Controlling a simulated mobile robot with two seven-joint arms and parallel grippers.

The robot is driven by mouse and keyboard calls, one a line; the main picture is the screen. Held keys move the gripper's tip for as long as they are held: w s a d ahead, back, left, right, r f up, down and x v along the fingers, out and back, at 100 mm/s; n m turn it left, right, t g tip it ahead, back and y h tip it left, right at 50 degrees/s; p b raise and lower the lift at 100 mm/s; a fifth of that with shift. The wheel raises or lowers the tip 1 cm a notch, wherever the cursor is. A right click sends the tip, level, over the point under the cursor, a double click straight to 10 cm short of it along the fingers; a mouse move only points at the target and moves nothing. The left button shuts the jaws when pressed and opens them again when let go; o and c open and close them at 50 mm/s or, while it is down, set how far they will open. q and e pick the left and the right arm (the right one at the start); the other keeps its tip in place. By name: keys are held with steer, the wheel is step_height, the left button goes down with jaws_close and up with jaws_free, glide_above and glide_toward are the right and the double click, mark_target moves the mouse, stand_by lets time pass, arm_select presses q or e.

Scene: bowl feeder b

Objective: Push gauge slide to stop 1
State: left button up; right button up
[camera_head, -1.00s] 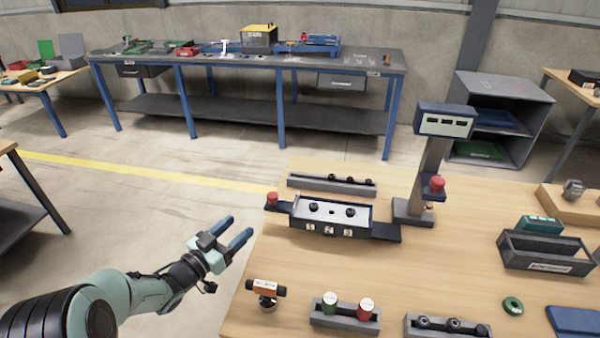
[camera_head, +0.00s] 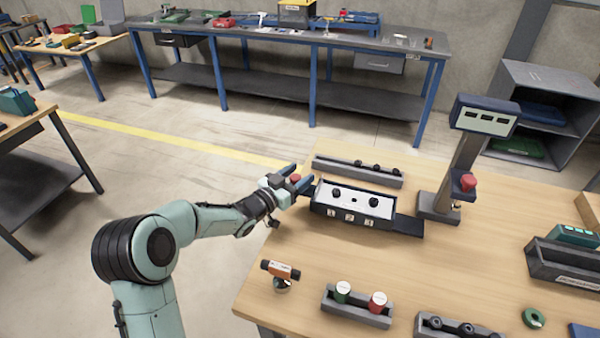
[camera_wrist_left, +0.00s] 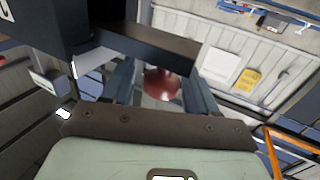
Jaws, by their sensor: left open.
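The gauge (camera_head: 350,207) is a dark block with a pale top, black knobs and labels 1, 2 and 3 on its front. A dark slide bar (camera_head: 408,226) sticks out at its right end. A red knob (camera_head: 295,178) stands at its left end, partly hidden by my left gripper (camera_head: 297,181). In the wrist view the red knob (camera_wrist_left: 161,84) shows between the two blue fingers of the open left gripper (camera_wrist_left: 159,88). I cannot tell whether a finger touches it. My right gripper is not in view.
A column with a display (camera_head: 485,116) and another red knob stands right of the gauge. A grey rail (camera_head: 358,172) lies behind it. Bare wood lies between.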

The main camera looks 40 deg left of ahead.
arm_select(q)
steer(key=shift+w, duration=0.55)
